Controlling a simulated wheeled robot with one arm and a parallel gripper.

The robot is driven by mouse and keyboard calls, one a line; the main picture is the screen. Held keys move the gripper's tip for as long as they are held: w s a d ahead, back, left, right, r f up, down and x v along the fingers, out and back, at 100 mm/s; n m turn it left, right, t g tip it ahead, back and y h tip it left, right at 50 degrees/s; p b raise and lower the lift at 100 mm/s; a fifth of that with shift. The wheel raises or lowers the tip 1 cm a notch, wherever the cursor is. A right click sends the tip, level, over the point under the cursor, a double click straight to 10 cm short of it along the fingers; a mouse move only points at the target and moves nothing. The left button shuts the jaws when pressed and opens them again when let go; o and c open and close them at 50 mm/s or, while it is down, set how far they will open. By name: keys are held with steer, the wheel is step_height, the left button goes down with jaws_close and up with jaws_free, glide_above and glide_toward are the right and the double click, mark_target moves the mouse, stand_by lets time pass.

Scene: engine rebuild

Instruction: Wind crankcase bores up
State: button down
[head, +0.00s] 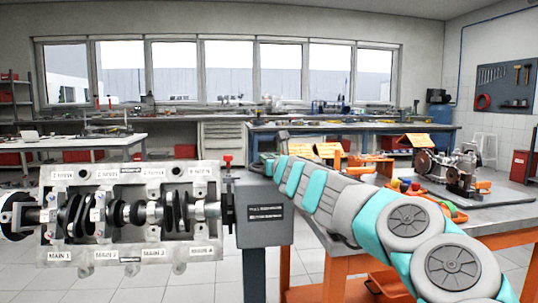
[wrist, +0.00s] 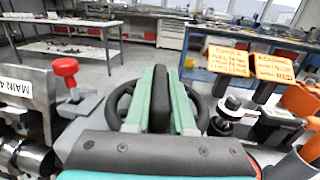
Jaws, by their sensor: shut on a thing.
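The grey crankcase (head: 130,253) is held on the left of the head view, its open side with the crankshaft (head: 125,214) facing me. Labels MAIN 1 to MAIN 4 run along its lower edge. Its right end meets the grey gearbox (head: 264,192) of the stand. A black handwheel (wrist: 199,104) shows in the wrist view on the far side of my gripper. My gripper (wrist: 160,98), with green fingers, is shut on the handwheel's rim. The gearbox and my arm mostly hide the grip in the head view. A red knob (wrist: 65,68) stands left of the wheel.
An orange-framed workbench (head: 508,213) on the right holds an engine assembly (head: 447,163), orange parts and yellow signs (head: 417,140). My arm passes over its near left edge. A white table (head: 75,142) and a blue bench (head: 350,127) stand farther back. Floor shows below the crankcase.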

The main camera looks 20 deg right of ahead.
steer(key=shift+d+r+n+y+p, duration=0.1)
steer(key=shift+n+y+p, duration=0.6)
steer(key=shift+y+p, duration=0.35)
steer(key=shift+d+r+n+y+p, duration=0.1)
steer(key=shift+n+y+p, duration=0.6)
steer(key=shift+y+p, duration=0.3)
steer(key=shift+f+n+y+p, duration=0.15)
steer(key=shift+n+y+p, duration=0.15)
steer(key=shift+y, duration=0.35)
steer(key=n+g+y, duration=0.1)
steer(key=y, duration=0.1)
steer(key=n+y, duration=0.2)
steer(key=y, duration=0.1)
steer(key=shift+f+g+p, duration=0.15)
steer(key=shift+g+p, duration=0.15)
steer(key=shift+g, duration=0.1)
steer(key=shift+a+n+g+y, duration=0.2)
steer(key=shift+n+g+y, duration=0.9)
steer(key=shift+n+y, duration=0.5)
steer(key=shift+y, duration=0.3)
steer(key=shift+r, duration=0.2)
steer(key=c, duration=0.8)
jaws_free()
steer(key=shift+o, duration=0.2)
